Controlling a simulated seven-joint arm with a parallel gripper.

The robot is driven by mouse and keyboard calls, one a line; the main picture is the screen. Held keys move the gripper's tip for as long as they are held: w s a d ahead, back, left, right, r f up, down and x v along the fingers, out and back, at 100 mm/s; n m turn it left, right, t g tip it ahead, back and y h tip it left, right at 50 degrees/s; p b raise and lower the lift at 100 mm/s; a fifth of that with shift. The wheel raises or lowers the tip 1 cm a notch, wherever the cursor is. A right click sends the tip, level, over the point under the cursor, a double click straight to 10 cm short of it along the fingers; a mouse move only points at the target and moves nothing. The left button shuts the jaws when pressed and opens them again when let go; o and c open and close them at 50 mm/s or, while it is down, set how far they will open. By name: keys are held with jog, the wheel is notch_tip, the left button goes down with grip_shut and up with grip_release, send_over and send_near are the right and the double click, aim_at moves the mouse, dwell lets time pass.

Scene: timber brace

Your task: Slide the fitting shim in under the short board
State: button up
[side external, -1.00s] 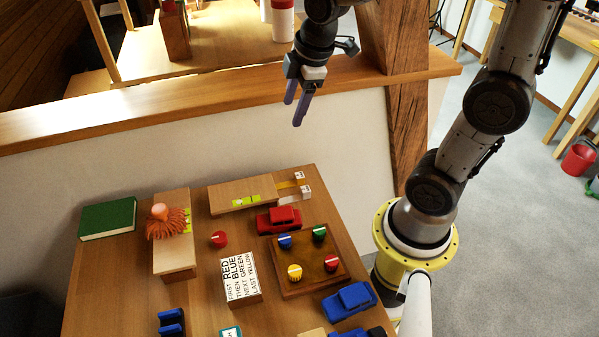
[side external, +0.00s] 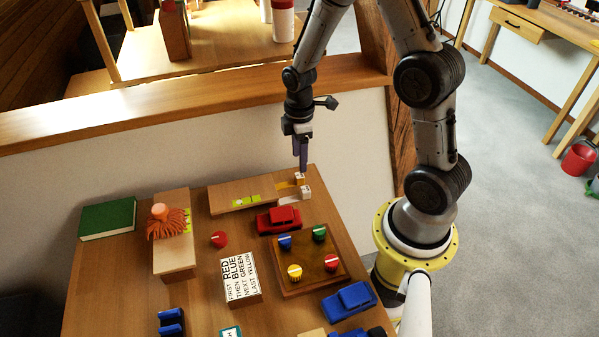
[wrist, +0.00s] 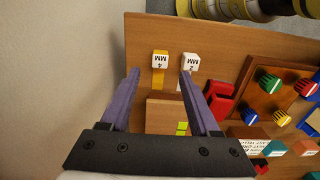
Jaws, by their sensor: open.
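The pale board (side external: 225,199), with a light-green level piece (side external: 247,200) on it, lies along the back of the table; its end also shows in the wrist view (wrist: 163,112). Beyond that end lie two shims with white block ends: a yellow one marked 4 MM (wrist: 158,80) and a white one marked 2 MM (wrist: 190,62). In the side view, the yellow shim (side external: 286,185) lies behind the white shim (side external: 289,199). My gripper (side external: 302,168) is open and empty, pointing down above the shim ends. In the wrist view its fingers (wrist: 160,76) are spread around the yellow shim's line.
A red car (side external: 278,220) is close in front of the shims. A knob board (side external: 300,283), a sign block (side external: 240,280) and a blue car (side external: 349,301) stand nearer. A second board (side external: 174,259) carries a shaggy-haired figure (side external: 166,222). A green book (side external: 107,218) lies far left.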

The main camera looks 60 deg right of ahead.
aim_at(299, 175)
notch_tip(299, 175, down, 6)
jog(key=shift+f, duration=0.25)
grip_shut()
dwell(0.4)
dwell(1.1)
